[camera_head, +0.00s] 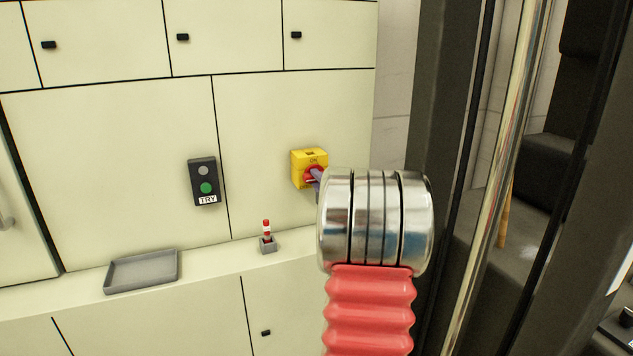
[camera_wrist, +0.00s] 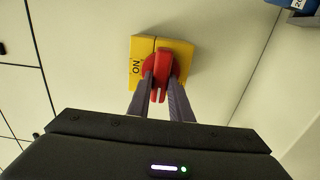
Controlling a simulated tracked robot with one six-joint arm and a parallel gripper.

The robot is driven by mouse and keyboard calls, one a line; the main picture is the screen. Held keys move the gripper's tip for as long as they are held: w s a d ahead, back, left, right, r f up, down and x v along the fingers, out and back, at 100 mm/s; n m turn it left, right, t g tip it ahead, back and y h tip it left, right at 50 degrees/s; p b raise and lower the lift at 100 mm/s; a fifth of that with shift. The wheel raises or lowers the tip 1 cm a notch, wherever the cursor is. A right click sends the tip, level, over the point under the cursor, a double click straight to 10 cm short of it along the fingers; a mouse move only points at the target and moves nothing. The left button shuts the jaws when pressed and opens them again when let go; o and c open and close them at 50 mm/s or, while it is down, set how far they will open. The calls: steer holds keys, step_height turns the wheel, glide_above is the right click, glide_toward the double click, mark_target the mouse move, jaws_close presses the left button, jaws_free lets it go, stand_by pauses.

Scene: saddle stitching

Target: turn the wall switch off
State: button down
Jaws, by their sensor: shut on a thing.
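The wall switch (camera_head: 309,160) is a yellow box with a red rotary knob, fixed to the cream cabinet panel; its label reads ON. It also shows in the wrist view (camera_wrist: 138,49), where the red knob (camera_wrist: 162,66) has its handle pointing toward my gripper. My gripper (camera_wrist: 161,84) has a finger on each side of the red handle and is shut on it. In the head view my gripper (camera_head: 316,182) is mostly hidden behind my silver wrist, with just a finger showing at the knob.
A black box with a green button and a TRY label (camera_head: 203,181) is on the panel to the left. A grey tray (camera_head: 142,271) and a small holder with a red-and-white piece (camera_head: 267,243) sit on the ledge below. A dark frame with a metal pole (camera_head: 497,180) stands close on the right.

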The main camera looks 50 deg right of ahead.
steer(key=shift+w+a+f, duration=0.2)
steer(key=c, duration=1.9)
jaws_free()
steer(key=o, duration=0.3)
steer(key=shift+s+d+r, duration=0.1)
steer(key=v, duration=1.3)
steer(key=shift+s, duration=0.3)
